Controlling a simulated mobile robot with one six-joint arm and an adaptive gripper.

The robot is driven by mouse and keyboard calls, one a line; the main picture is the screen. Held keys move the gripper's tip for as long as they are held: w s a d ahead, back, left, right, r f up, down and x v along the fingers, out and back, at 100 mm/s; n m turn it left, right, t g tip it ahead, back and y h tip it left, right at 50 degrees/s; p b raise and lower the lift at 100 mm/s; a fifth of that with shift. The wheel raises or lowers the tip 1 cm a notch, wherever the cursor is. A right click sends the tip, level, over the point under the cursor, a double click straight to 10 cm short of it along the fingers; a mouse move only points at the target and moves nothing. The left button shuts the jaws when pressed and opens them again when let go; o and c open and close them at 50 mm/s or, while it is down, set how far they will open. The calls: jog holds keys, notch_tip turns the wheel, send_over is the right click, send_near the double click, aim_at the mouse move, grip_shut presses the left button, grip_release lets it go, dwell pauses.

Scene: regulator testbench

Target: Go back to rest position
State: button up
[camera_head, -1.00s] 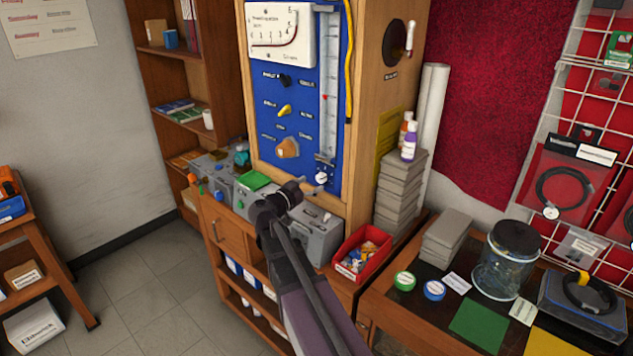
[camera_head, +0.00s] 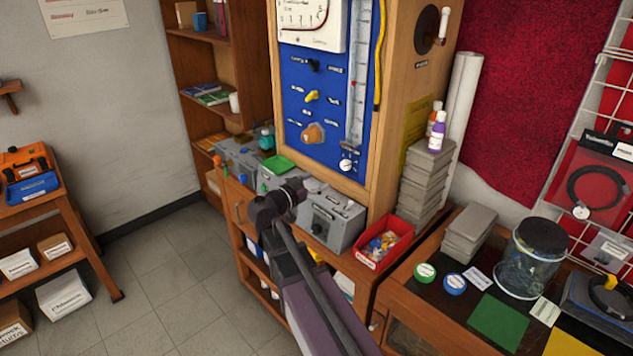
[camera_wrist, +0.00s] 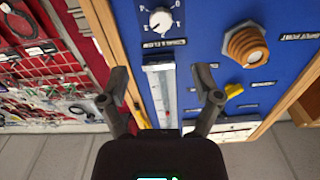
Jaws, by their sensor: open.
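My gripper (camera_wrist: 163,92) is open in the wrist view, with its two dark fingers apart and nothing between them. Behind the fingers is the blue regulator panel (camera_wrist: 205,55) with a white knob (camera_wrist: 160,20), a copper-coloured fitting (camera_wrist: 245,45) and a yellow lever (camera_wrist: 233,90). In the head view my arm reaches up from the bottom, and its dark end (camera_head: 280,203) is in front of the grey boxes below the blue panel (camera_head: 310,85). The fingers cannot be made out clearly in the head view.
Grey instrument boxes (camera_head: 333,222) stand on the wooden bench. A red bin (camera_head: 370,258) of small parts is right of my arm. Grey stacked blocks (camera_head: 425,175) and a glass jar (camera_head: 530,262) stand farther right. The floor (camera_head: 165,275) at left is clear.

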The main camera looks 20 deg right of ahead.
jog(key=s+a+f+n+g+y, duration=0.3)
jog(key=s+f+n+y, duration=0.25)
jog(key=s+f, duration=0.2)
jog(key=s+a+f+n+g+y, duration=0.35)
jog(key=s+f+y, duration=0.25)
jog(key=f, duration=0.3)
jog(key=s+a+f+n+y, duration=0.2)
jog(key=s+a+n+y, duration=0.1)
jog(key=a+n+y, duration=0.2)
jog(key=shift+s+a, duration=0.4)
jog(key=shift+a, duration=0.15)
